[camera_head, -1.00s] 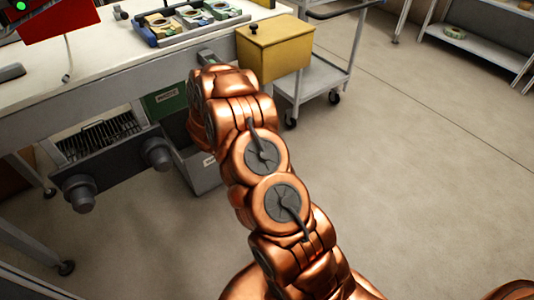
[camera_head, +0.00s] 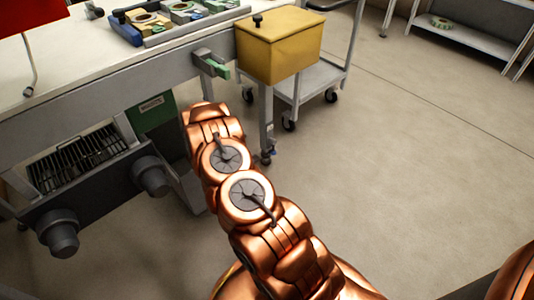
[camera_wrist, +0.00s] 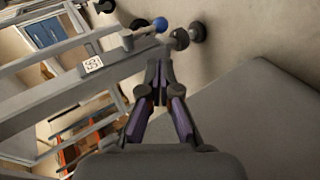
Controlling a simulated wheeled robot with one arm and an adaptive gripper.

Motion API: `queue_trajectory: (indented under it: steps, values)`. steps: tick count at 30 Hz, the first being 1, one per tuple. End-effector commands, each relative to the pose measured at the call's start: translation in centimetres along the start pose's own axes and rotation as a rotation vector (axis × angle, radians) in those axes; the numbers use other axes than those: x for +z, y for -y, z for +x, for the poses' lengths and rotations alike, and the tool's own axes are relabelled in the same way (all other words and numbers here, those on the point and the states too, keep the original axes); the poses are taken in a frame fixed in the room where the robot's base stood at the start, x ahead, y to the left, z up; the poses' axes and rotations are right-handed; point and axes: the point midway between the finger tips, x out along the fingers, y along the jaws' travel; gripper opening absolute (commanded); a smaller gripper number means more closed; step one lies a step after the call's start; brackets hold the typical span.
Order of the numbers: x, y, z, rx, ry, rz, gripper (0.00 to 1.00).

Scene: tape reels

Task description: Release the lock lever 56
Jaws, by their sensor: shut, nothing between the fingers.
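The lock lever (camera_wrist: 143,30) shows in the wrist view as a short arm with a blue ball knob (camera_wrist: 160,24). It sits at the end of a grey table leg (camera_wrist: 60,100), beside a white tag (camera_wrist: 93,64) that appears upside down and seems to read 56. In the head view a small blue spot by the table leg's foot (camera_head: 272,153) looks like the same knob. My gripper (camera_wrist: 158,66) is shut and empty in the wrist view, its tips below the knob in the picture and apart from it. My arm hides the gripper in the head view.
Dark caster wheels (camera_wrist: 196,32) lie right of the knob in the wrist view. A yellow box (camera_head: 277,50) and a green handle (camera_head: 215,68) are at the table's edge. A grey cart (camera_head: 310,80) stands behind. Floor to the right is clear.

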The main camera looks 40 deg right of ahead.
Motion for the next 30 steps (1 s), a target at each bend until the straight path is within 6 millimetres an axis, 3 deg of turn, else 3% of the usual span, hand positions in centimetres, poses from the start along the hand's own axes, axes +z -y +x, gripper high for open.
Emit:
queue_trajectory:
  steps: [8, 30]
  values:
    - [-0.1, 0.1, 0.8, 0.000, -0.002, 0.001, 0.00]
    - [0.0, 0.2, 12.6, 0.003, 0.000, 0.004, 0.00]
